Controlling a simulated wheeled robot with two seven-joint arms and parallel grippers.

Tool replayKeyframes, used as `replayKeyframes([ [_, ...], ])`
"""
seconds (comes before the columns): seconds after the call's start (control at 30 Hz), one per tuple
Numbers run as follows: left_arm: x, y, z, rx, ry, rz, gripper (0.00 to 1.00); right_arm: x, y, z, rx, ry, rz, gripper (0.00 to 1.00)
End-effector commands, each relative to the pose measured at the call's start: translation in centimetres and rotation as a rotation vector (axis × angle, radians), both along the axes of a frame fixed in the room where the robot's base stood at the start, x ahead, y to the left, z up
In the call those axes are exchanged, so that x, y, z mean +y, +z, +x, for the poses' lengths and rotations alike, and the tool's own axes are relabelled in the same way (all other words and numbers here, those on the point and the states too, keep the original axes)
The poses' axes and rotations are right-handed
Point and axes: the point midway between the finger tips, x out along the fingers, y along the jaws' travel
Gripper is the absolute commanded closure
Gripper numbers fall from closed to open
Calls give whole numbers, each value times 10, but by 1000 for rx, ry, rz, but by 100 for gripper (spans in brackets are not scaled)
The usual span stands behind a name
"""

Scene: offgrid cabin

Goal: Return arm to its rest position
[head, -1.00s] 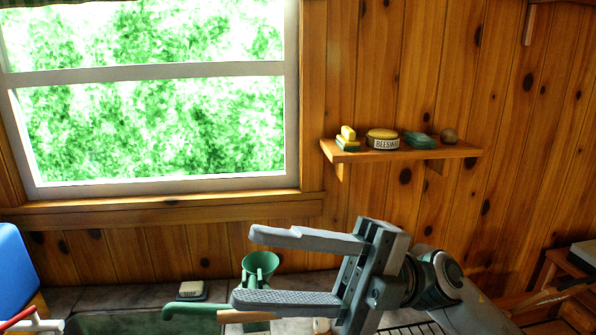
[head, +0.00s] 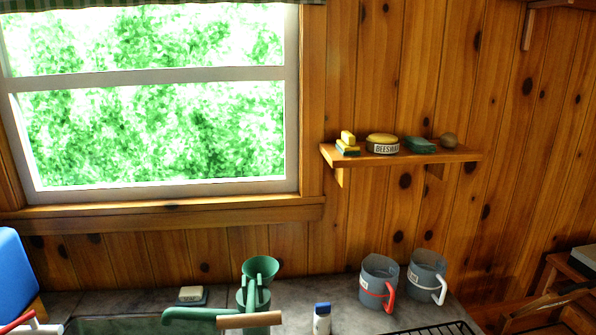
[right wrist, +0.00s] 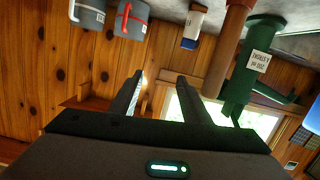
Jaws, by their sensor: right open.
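My right gripper (right wrist: 165,92) shows only in the right wrist view, where the scene appears upside down. Its two dark fingers are apart with nothing between them. Beyond the fingers are the wood wall and the bright window, and no object touches them. In the head view no part of either arm shows. My left gripper is in neither view.
On the counter stand a grey jug with a red handle (head: 379,283), a grey jug with a white handle (head: 426,278), a small white bottle (head: 322,319) and a green wooden-handled fixture (head: 260,268). A wall shelf (head: 400,156) holds small items.

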Motion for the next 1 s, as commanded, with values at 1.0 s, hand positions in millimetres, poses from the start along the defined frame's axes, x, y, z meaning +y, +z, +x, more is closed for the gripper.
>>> replayKeyframes([
  [1.0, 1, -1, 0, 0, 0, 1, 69, -48, -263, -272, 1084, -53, -109, 57],
])
